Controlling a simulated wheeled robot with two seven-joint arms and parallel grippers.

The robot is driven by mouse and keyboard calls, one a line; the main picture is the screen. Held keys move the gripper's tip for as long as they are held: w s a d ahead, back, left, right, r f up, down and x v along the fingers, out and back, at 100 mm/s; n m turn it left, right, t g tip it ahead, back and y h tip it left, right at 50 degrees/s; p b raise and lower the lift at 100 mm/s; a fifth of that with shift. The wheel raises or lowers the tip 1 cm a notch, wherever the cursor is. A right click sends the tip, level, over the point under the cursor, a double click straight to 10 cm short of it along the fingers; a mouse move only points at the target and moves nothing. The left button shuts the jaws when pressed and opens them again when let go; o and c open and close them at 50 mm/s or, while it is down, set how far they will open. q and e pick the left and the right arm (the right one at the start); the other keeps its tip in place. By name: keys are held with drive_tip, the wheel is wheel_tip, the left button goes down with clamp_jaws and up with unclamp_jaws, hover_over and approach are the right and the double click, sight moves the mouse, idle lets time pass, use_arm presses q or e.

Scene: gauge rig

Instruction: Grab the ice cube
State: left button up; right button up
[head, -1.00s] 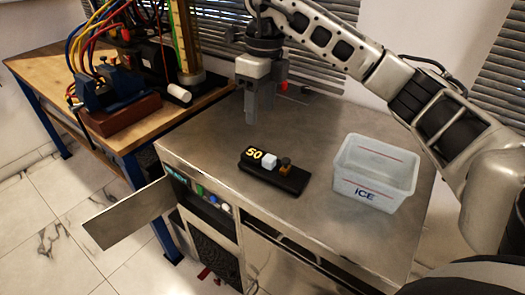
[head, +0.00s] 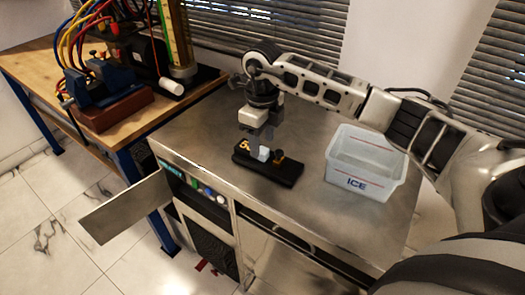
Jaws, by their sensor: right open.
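The ice cube (head: 264,153) is a small pale block on a black holder (head: 283,173) on the metal counter. The holder also carries a yellow number, now partly covered, and a small brown-and-black piece (head: 279,157). My right gripper (head: 262,139) points down just above and behind the cube. Its fingers are open, and their tips overlap the cube's upper edge in the picture, so I cannot tell whether they touch it. My left gripper does not show.
A translucent bin marked ICE (head: 357,183) stands on the counter (head: 225,128) right of the holder and looks empty. An open door panel (head: 127,207) sticks out at the left front. A wooden bench (head: 38,66) with cabled equipment stands at the back left.

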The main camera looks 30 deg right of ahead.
drive_tip(key=shift+f, duration=1.35)
clamp_jaws()
drive_tip(key=shift+r, duration=0.15)
